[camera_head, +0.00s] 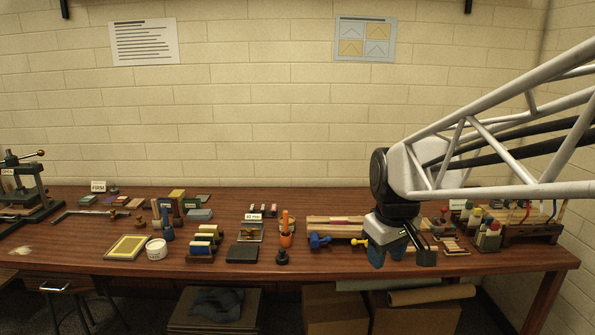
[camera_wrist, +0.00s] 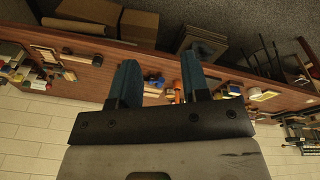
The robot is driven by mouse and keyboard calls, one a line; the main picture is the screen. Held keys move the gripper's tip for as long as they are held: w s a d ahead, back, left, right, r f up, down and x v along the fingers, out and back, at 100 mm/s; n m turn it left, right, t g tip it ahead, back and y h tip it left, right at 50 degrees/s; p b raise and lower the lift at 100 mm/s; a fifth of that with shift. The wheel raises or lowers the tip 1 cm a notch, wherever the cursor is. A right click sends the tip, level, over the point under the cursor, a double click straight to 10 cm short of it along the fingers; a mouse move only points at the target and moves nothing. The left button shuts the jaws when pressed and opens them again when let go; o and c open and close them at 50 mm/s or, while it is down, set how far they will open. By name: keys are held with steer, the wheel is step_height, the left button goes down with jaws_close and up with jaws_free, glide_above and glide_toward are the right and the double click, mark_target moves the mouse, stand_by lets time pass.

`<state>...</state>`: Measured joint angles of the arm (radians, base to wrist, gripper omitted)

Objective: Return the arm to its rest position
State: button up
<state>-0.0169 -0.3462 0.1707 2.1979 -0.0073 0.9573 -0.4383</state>
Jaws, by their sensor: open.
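My gripper (camera_head: 401,250) hangs over the front right part of the brown table (camera_head: 340,263), with its fingers apart. My arm reaches in from the right edge in the head view. In the wrist view my gripper (camera_wrist: 159,85) shows two blue fingers spread wide with nothing held between them. The table edge and small items lie beyond the fingers there. The gripper hides part of the table behind it in the head view.
An orange-handled tool (camera_head: 286,237), a dark block (camera_head: 242,253), a white tub (camera_head: 156,249) and a yellow framed tray (camera_head: 128,246) stand along the front. Cardboard boxes (camera_head: 335,308) sit below.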

steer(key=s+f+m, duration=0.2)
steer(key=s, duration=0.7)
steer(key=s+d+f+m, duration=0.1)
steer(key=s+f+m, duration=0.1)
steer(key=s, duration=0.8)
steer(key=shift+m+t, duration=0.4)
steer(key=shift+m, duration=0.3)
steer(key=shift+w, duration=0.15)
